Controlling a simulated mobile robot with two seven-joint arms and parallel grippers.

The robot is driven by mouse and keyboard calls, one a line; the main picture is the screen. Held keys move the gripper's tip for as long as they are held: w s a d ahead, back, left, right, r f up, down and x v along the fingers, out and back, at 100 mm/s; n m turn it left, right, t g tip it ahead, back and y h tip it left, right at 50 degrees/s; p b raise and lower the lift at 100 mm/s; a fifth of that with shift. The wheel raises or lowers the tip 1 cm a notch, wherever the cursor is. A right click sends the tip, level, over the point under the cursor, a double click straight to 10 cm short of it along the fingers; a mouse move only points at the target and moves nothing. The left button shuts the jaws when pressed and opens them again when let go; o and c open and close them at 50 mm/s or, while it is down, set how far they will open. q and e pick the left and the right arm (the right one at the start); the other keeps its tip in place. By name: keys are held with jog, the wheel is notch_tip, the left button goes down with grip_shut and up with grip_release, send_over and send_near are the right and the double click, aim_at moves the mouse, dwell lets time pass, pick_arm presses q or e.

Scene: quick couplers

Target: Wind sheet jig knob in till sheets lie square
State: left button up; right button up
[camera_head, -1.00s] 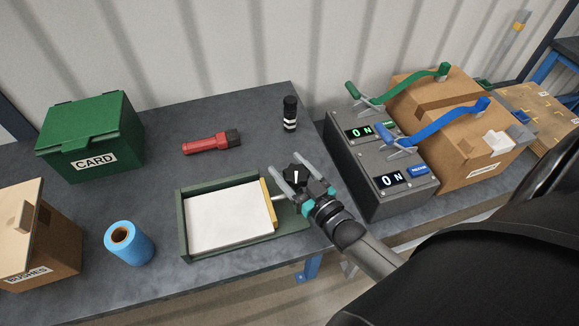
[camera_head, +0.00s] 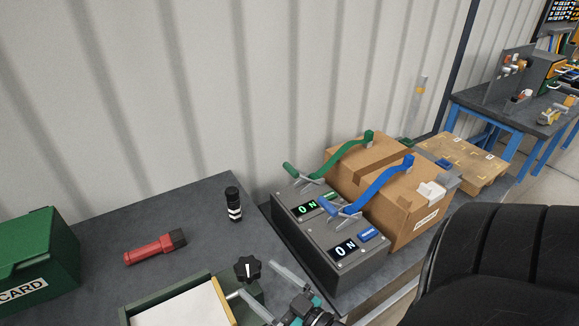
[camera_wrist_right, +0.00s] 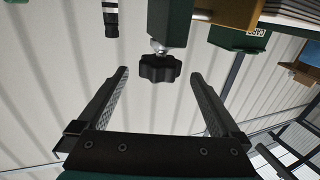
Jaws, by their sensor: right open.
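The green sheet jig (camera_head: 172,293) is at the bottom of the head view, cut off by the frame edge. White sheets (camera_head: 180,310) lie in it, with a yellow bar (camera_head: 221,300) along their right side. Whether the sheets lie square cannot be told. The black lobed knob (camera_head: 247,269) with a white mark stands at the jig's right end. My right gripper (camera_head: 257,281) is open beside it. In the right wrist view the knob (camera_wrist_right: 159,68) sits midway between the fingertips, touching neither finger. My left gripper is not in view.
A grey control box (camera_head: 330,240) with green and blue levers stands right of the jig, close to my right gripper. A cardboard box (camera_head: 400,205) is behind it.

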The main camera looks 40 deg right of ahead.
jog(key=s, duration=0.7)
jog(key=shift+s+d, duration=0.15)
jog(key=shift+d, duration=0.15)
